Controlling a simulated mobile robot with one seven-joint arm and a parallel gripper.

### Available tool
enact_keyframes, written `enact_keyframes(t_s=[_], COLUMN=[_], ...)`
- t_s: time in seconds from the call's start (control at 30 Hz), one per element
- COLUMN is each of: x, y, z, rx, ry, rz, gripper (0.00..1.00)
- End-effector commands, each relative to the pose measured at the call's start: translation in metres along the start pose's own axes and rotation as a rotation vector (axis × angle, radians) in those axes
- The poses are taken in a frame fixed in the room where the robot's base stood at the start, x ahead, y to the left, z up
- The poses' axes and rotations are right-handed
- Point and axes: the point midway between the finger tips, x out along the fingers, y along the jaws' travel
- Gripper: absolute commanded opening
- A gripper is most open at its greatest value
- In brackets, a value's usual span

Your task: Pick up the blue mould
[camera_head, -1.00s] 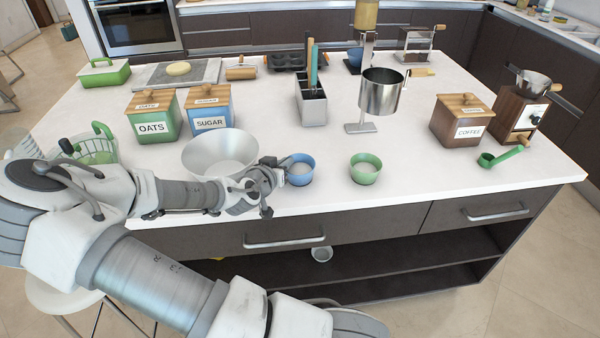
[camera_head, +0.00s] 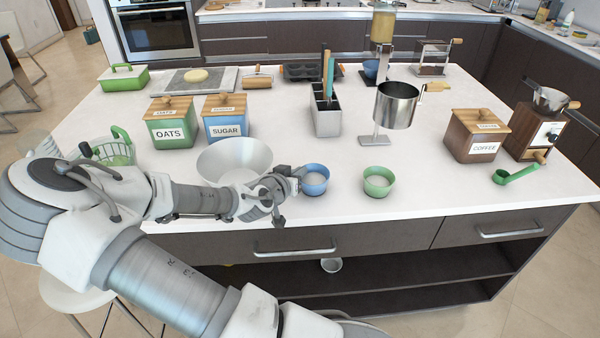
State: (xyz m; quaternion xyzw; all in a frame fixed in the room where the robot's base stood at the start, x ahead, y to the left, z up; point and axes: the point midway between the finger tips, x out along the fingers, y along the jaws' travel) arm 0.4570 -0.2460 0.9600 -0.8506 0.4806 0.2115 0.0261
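The blue mould (camera_head: 315,183) is a small round cup with pale contents, upright on the white counter near its front edge. My gripper (camera_head: 295,174) is at the left side of the blue mould, its tip at or very close to the rim. My gripper is small in view and I cannot tell whether its fingers are open or shut, or whether they touch the mould. A similar green mould (camera_head: 378,182) stands to the right, apart from it.
A large white bowl (camera_head: 235,158) sits just behind my arm. The oats box (camera_head: 170,130) and sugar box (camera_head: 226,125) stand behind it. A metal pot (camera_head: 397,106) on a stand and a utensil holder (camera_head: 327,115) are farther back.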

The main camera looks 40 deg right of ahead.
Motion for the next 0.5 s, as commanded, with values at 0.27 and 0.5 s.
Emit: enact_keyframes(t_s=[0.27,0.5], x=[-0.016,-0.034], y=[0.014,0.071], z=[-0.037,-0.053], rx=[0.006,0.01], ry=[0.003,0.004], rz=[0.001,0.001], gripper=[0.0,0.0])
